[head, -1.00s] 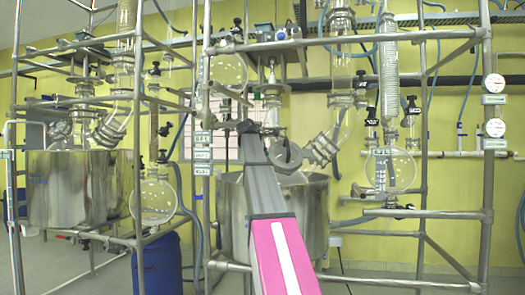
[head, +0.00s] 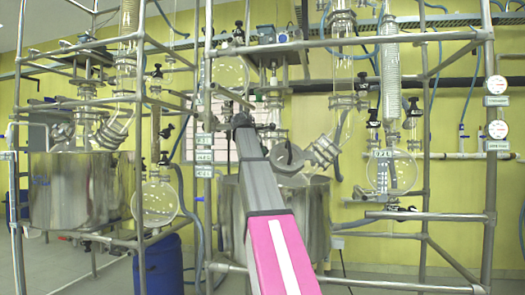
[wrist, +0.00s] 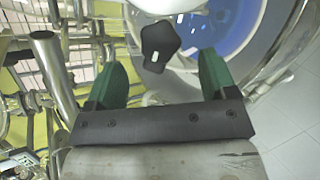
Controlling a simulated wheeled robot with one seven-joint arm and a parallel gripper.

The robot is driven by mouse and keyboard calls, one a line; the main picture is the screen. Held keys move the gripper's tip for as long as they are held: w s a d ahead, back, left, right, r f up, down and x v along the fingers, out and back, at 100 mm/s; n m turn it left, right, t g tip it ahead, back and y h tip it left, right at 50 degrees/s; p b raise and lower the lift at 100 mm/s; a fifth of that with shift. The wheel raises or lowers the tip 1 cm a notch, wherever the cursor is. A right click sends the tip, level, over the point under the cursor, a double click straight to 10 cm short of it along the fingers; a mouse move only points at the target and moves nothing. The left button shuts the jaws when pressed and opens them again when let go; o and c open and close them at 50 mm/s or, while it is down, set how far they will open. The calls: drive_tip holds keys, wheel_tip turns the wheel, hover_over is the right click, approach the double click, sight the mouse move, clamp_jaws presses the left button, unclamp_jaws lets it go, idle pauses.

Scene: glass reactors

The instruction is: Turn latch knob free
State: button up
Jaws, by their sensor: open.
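A black lobed knob (wrist: 160,45) shows in the wrist view, beyond the bar of my gripper. My gripper (wrist: 163,68) is open, with one green finger on each side of the knob. The knob lies near the level of the fingertips, and I see a gap on both sides. Whether it is between the fingers in depth I cannot tell. In the head view my grey and pink arm reaches up toward the middle glass reactor; the gripper itself is hidden there. I cannot tell which knob in the head view is this one.
Metal pipes (wrist: 48,70) stand close left of the fingers in the wrist view. A round blue-and-clear vessel (wrist: 228,28) lies behind the right finger. In the head view, a steel vessel (head: 318,225) and frame bars (head: 350,42) surround the arm's end. A blue drum (head: 163,265) stands lower left.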

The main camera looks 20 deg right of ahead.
drive_tip(key=shift+v, duration=2.2)
